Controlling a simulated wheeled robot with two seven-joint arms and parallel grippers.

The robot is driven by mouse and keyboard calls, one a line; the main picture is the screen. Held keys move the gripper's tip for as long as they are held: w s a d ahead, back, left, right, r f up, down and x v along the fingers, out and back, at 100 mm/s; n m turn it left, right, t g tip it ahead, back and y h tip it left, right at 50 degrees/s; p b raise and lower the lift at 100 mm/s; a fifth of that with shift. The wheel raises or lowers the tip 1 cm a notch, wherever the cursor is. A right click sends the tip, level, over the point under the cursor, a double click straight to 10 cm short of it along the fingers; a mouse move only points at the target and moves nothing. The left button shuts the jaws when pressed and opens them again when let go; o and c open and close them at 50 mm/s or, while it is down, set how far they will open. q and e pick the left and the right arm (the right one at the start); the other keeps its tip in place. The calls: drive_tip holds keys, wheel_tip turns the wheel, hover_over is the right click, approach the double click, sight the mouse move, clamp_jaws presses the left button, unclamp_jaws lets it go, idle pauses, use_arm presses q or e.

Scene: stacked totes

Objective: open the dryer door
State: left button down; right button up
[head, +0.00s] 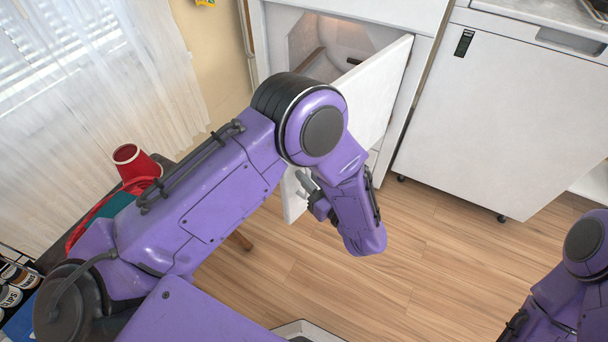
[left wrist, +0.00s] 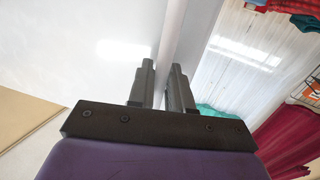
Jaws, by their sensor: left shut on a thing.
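The dryer (head: 345,40) is a white front-opening machine at the top centre of the head view, with its pale interior showing. Its white door (head: 378,90) stands partly open, swung out towards me. My left gripper (head: 308,186) is at the door's free edge, partly hidden by my purple forearm. In the left wrist view, its two dark fingers (left wrist: 163,72) are closed on either side of the door's thin edge (left wrist: 173,35). Much of the door is hidden behind my arm. My right arm shows at the lower right of the head view, but its gripper does not show clearly.
A white cabinet-like appliance (head: 500,110) stands right of the dryer. A red cup (head: 135,165) stands on a dark table (head: 50,257) at the left, near the sheer curtain (head: 110,75). The wooden floor (head: 430,255) before the appliances is mostly clear.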

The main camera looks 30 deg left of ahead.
use_arm(q)
drive_tip(key=shift+d, duration=0.35)
use_arm(e)
drive_tip(key=shift+s, duration=0.35)
use_arm(q)
drive_tip(key=c, duration=1.2)
unclamp_jaws()
use_arm(e)
drive_tip(key=shift+d, duration=0.1)
use_arm(q)
drive_tip(key=b+v, duration=0.3)
drive_tip(key=v, duration=0.7)
drive_tip(key=shift+s+d, duration=0.1)
drive_tip(key=shift+d, duration=0.2)
use_arm(e)
wheel_tip(320, 180, down, 3)
drive_tip(key=shift+f, duration=0.1)
